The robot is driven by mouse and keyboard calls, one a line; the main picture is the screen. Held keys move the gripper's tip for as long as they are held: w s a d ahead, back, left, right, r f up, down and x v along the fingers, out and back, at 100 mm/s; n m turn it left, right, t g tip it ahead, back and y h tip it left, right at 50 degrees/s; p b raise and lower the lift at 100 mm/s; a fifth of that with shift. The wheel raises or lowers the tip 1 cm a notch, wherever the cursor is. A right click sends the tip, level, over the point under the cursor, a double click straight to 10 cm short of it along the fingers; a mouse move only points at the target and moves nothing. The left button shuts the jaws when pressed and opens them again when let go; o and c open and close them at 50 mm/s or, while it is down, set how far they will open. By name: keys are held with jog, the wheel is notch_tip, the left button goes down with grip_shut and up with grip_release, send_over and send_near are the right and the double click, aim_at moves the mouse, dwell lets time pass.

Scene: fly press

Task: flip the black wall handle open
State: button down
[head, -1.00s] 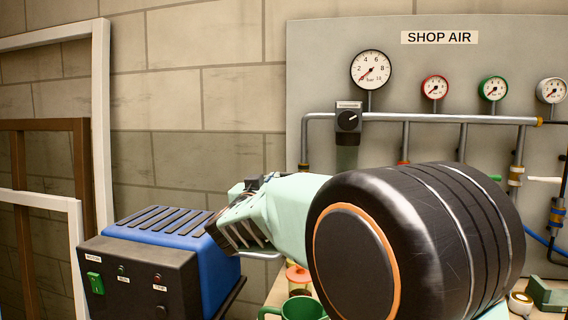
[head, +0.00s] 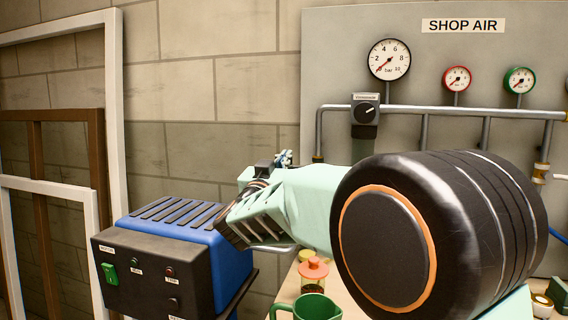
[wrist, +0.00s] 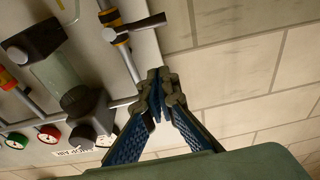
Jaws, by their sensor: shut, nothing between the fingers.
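The black wall handle (wrist: 140,25) shows near the top of the wrist view, which sees the wall upside down. It sticks out to the right from a brass-coloured valve (wrist: 112,18) on a grey pipe. My gripper (wrist: 160,88) has its blue-padded fingers closed together with nothing between them. In the picture its fingertips are below the handle, apart from it and in front of the wall and panel edge. In the head view my arm covers much of the panel's lower left, and I cannot make out the handle there.
The grey SHOP AIR panel (head: 350,45) carries gauges, pipes and a black regulator knob (head: 366,110). A blue and black machine (head: 150,275) stands at lower left, below my wrist. White and brown frames (head: 115,90) lean at the left.

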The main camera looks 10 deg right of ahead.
jog(key=w+d+f+b, duration=0.1)
jog(key=w+d+f, duration=0.1)
jog(key=w, duration=0.4)
jog(key=shift+d+f, duration=0.25)
jog(key=shift+f, duration=0.05)
jog(key=shift+a+f+n+p, duration=0.1)
jog(key=shift+f+n+p, duration=0.2)
jog(key=shift+n, duration=0.4)
jog(key=d+f+n+y+p, duration=0.2)
jog(key=f+n+p, duration=0.1)
jog(key=n, duration=0.6)
jog(key=s+d+f+n+g+y+p, duration=0.1)
jog(key=f+n+p, duration=0.3)
jog(key=n, duration=0.6)
jog(key=shift+s+d+g+y+p, duration=0.3)
jog(key=shift+d+y+p, duration=0.35)
jog(key=shift+p, duration=0.1)
jog(key=shift+d+f, duration=0.1)
jog(key=shift+f, duration=0.1)
